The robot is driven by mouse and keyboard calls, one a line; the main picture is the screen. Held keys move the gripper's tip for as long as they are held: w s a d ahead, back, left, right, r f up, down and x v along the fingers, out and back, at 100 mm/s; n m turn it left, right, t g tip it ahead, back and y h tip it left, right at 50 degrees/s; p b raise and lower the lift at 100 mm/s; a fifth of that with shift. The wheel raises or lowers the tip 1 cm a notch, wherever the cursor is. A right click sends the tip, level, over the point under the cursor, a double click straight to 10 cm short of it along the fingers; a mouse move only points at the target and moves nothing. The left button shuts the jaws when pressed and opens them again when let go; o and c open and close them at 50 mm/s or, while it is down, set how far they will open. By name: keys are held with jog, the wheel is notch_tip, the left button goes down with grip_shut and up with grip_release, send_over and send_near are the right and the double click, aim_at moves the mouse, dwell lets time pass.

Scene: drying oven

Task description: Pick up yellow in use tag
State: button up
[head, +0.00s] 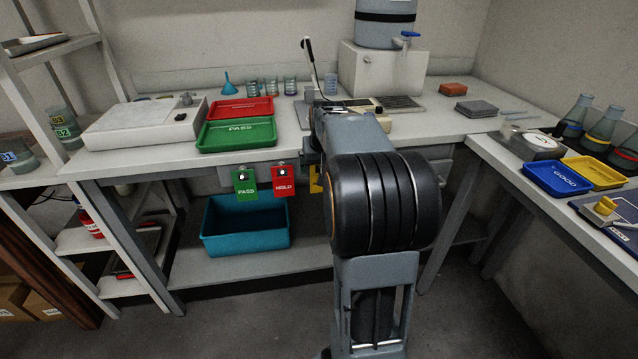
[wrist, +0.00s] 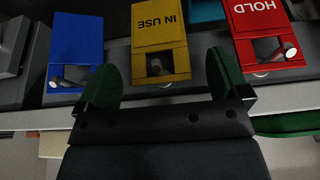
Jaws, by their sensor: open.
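The yellow IN USE tag (wrist: 160,38) hangs on a peg in the wrist view, its lettering upside down. A cut-out in the tag shows the metal peg. In the head view only a narrow strip of the yellow tag (head: 315,180) shows, as my arm covers the rest. My gripper (wrist: 162,68) is open, with one green-padded finger on each side of the tag's peg end in the picture. Nothing is held between the fingers. Whether either finger touches the tag cannot be told. My gripper is hidden behind my arm in the head view.
A blue tag (wrist: 76,45) hangs left of the yellow one in the wrist view, and the red HOLD tag (wrist: 262,30) hangs right. The green PASS tag (head: 244,183) hangs beside HOLD. A teal bin (head: 246,240) sits below. Red (head: 241,109) and green (head: 237,134) trays stand on the bench above.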

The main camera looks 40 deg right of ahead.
jog(key=shift+w+d+f, duration=0.15)
jog(key=shift+w+f, duration=0.15)
jog(key=shift+f, duration=0.35)
jog(key=c, duration=1)
jog(key=shift+r, duration=0.15)
